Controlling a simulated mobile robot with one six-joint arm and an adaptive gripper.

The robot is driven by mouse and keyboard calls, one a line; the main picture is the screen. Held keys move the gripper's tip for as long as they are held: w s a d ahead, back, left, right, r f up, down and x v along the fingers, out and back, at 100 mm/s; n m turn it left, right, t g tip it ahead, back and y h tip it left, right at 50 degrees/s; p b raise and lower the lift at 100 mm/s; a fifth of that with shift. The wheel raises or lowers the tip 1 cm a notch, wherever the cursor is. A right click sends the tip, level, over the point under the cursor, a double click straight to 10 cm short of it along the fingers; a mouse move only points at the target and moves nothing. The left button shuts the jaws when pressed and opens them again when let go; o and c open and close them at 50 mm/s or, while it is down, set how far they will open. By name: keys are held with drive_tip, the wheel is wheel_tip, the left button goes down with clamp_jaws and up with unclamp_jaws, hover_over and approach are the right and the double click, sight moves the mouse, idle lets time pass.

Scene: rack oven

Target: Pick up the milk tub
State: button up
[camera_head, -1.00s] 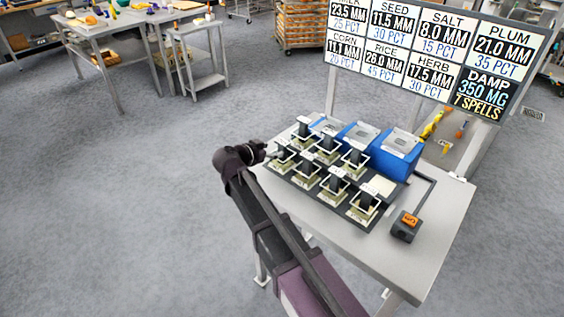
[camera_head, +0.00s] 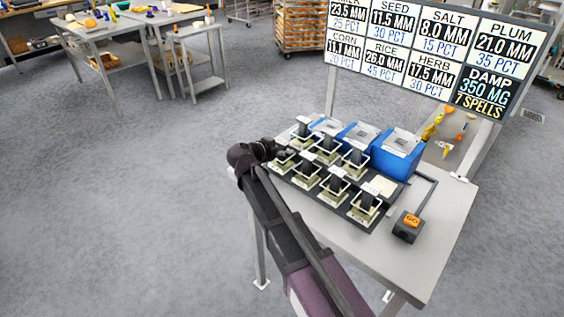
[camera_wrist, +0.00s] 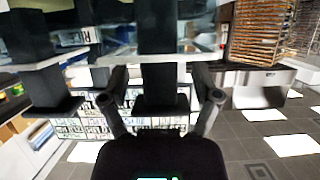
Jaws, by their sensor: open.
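Several small pale tubs with dark upright posts and white frames stand in two rows on a black rack (camera_head: 285,178). Their labels are too small to read, so I cannot tell which is the milk tub. My gripper (camera_head: 270,148) is at the rack's left edge, close to the left-hand tubs. In the wrist view my gripper (camera_wrist: 160,88) is open, with one finger on each side of a dark post (camera_wrist: 160,62). I cannot tell whether the fingers touch it. The gripper partly hides the leftmost tubs in the head view.
Blue machines (camera_head: 398,157) stand behind the rack. A sign board (camera_head: 420,50) stands behind.

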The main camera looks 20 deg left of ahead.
sight(282, 141)
idle(0.5)
clamp_jaws()
drive_tip(key=shift+r, duration=0.2)
wheel_tip(282, 141, up, 4)
drive_tip(key=p, duration=0.4)
drive_tip(key=shift+f, duration=0.25)
drive_tip(key=s+a+r+p, duration=0.1)
drive_tip(key=s, duration=1.5)
drive_tip(key=shift+a, duration=0.4)
